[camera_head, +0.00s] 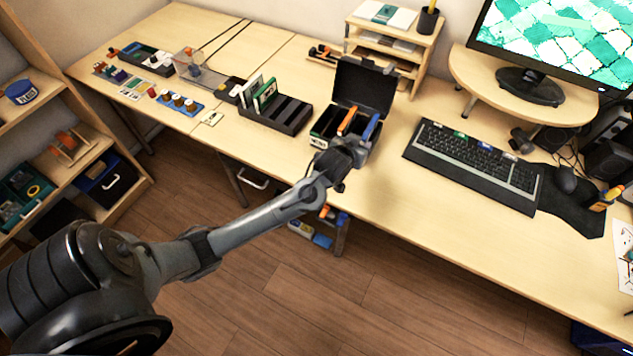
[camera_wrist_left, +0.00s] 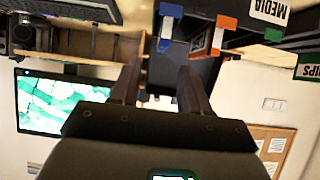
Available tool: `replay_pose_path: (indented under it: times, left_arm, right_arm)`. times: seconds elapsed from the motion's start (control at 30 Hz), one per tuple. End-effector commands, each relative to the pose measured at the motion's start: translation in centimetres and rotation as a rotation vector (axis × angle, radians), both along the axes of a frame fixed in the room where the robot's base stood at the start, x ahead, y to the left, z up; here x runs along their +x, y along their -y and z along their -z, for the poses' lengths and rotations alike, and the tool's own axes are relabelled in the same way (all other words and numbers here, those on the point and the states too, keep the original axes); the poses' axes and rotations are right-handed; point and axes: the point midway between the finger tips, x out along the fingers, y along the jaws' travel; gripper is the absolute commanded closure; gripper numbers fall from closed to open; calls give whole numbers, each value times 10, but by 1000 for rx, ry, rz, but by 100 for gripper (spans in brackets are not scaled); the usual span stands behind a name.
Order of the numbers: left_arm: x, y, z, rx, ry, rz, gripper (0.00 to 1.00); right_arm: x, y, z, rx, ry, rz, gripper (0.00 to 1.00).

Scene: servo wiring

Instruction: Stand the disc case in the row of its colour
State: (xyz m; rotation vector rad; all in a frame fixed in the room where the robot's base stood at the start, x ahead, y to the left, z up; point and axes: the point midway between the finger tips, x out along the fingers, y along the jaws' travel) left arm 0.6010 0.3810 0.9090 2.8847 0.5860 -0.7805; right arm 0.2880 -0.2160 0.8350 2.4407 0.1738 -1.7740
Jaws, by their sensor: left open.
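A green disc case (camera_head: 265,95) and a pale case (camera_head: 251,89) stand in the left part of a black slotted rack (camera_head: 290,122). An open black case box (camera_head: 365,85) stands to its right, lid up. Inside it are an orange divider (camera_head: 347,120) and a blue divider (camera_head: 371,127). In the left wrist view, the blue divider (camera_wrist_left: 170,22), orange divider (camera_wrist_left: 220,35) and a green "CHIPS" tab (camera_wrist_left: 309,67) show. My left gripper (camera_head: 352,153) is at the box's front; its two fingers (camera_wrist_left: 160,80) are apart with nothing between them. My right gripper is out of view.
A keyboard (camera_head: 475,160) lies right of the box and a monitor (camera_head: 555,45) stands behind it. A wooden shelf organiser (camera_head: 400,50) stands behind the box. Small bottles (camera_head: 178,100) and trays fill the left desk. Desk between box and keyboard is clear.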

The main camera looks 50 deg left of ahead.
Motion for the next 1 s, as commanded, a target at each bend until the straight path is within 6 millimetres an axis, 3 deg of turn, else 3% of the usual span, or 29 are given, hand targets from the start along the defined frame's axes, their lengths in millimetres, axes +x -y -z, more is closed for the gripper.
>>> replay_pose_path:
  times: [0.17, 0.3, 0.5, 0.6, 0.77, 1.0]
  left_arm:
    - [-61, 52, 44, -33, -175, 120, 54]
    - [-142, 103, 74, -56, -374, 262, 54]
    - [-250, 147, 83, -67, -608, 429, 54]
    - [-285, 156, 79, -65, -681, 482, 54]
    - [-311, 162, 74, -61, -737, 521, 54]
    - [-313, 162, 73, -60, -742, 525, 54]
  right_arm:
    - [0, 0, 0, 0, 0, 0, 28]
    - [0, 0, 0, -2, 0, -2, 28]
    - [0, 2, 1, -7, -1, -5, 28]
    - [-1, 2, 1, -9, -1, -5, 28]
    - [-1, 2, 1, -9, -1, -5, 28]
    - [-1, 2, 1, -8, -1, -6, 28]
